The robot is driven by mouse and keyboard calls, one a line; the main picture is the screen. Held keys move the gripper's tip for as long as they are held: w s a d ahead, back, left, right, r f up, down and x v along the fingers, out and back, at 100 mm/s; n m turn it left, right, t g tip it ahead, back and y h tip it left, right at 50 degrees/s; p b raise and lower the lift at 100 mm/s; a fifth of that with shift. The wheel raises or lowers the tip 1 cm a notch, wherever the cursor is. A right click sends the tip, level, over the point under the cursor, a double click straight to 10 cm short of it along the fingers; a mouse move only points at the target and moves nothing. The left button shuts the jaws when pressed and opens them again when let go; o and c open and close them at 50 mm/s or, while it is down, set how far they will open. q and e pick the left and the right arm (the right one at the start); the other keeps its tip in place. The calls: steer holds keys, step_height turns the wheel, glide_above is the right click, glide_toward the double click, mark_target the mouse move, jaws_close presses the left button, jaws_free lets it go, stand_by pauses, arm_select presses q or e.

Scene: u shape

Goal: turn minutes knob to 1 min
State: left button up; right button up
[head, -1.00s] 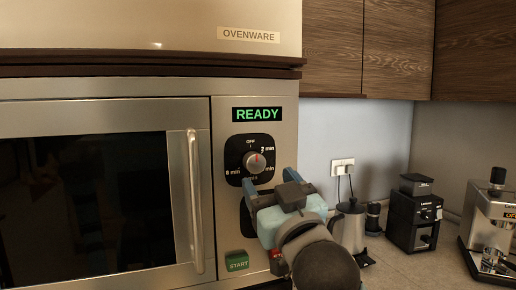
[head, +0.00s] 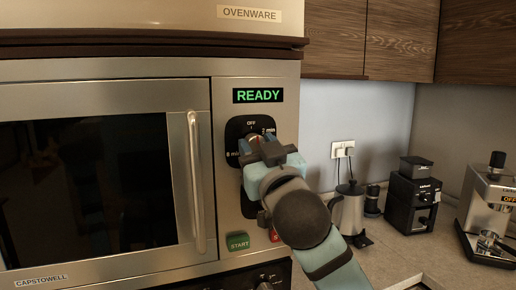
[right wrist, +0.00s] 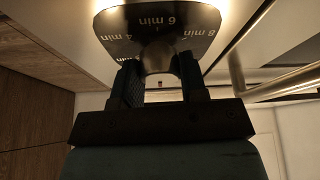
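The minutes knob (head: 254,137) is a round silver dial on a black plate (head: 236,132) with OFF and minute marks, on the microwave's control panel. My right gripper (head: 262,149) is at the knob, coming from the lower right and covering much of it. In the right wrist view the knob (right wrist: 159,56) sits between the two fingers (right wrist: 159,80), which are apart, one on each side. I cannot tell if they press on it. The plate shows 4, 6 and 8 min there. The knob's pointer is hidden. My left gripper is not in view.
The display (head: 258,95) reads READY. A green START button (head: 237,241) and a partly hidden red button (head: 274,235) lie below. The vertical door handle (head: 196,185) is left of the knob. A kettle (head: 349,208), grinder (head: 413,195) and coffee machine (head: 489,210) stand on the right counter.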

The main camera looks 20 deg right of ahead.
steer(key=shift+m, duration=0.4)
steer(key=shift+a+f+m+h+b, duration=0.1)
steer(key=shift+m+h+b, duration=0.25)
steer(key=shift+m+h, duration=0.65)
steer(key=m+h, duration=0.1)
steer(key=m, duration=0.3)
steer(key=shift+h, duration=0.3)
steer(key=shift+m+g+h, duration=0.3)
steer(key=shift+m, duration=0.5)
steer(key=o, duration=0.9)
